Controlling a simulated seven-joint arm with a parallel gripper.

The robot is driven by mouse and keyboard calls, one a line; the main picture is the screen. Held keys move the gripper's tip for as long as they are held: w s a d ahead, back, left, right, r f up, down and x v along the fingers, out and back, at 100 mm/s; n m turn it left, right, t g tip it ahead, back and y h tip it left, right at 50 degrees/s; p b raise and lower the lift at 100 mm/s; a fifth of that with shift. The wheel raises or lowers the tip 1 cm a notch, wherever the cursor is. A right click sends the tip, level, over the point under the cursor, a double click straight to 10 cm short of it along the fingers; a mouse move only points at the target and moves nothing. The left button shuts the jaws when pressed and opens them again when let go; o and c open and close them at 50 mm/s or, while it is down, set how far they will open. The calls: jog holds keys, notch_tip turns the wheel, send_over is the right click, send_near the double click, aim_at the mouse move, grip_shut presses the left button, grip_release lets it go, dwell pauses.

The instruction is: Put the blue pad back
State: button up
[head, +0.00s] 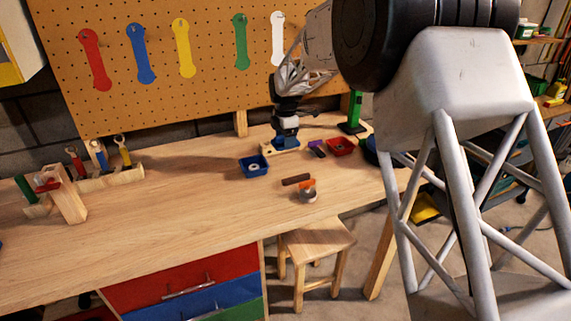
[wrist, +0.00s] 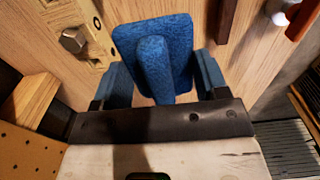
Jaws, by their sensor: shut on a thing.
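The blue pad (wrist: 180,38) is a flat, textured blue block with a raised ridge, seen in the wrist view between the fingers of my gripper (wrist: 163,84). My gripper is shut on it. In the head view my gripper (head: 287,127) points down over the back right of the workbench, with the blue pad (head: 286,142) under it at the small wooden board (head: 267,150). I cannot tell whether the pad touches the board or bench. The board shows beside the pad in the wrist view, with a metal bolt (wrist: 74,40) on it.
A blue bin (head: 254,166) and a red bin (head: 341,147) stand on either side. A brown bar (head: 296,180) and an orange-topped round item (head: 308,192) lie in front. A green upright stand (head: 354,112) is to the right. The bench's middle left is clear.

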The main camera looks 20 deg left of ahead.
send_over(286, 167)
jog(key=shift+s+f, duration=0.1)
jog(key=shift+f, duration=1.95)
jog(key=shift+f, duration=2.45)
jog(key=shift+f, duration=0.1)
jog(key=o, duration=0.9)
jog(key=shift+o, duration=0.2)
notch_tip(286, 167, up, 12)
jog(key=shift+r, duration=0.1)
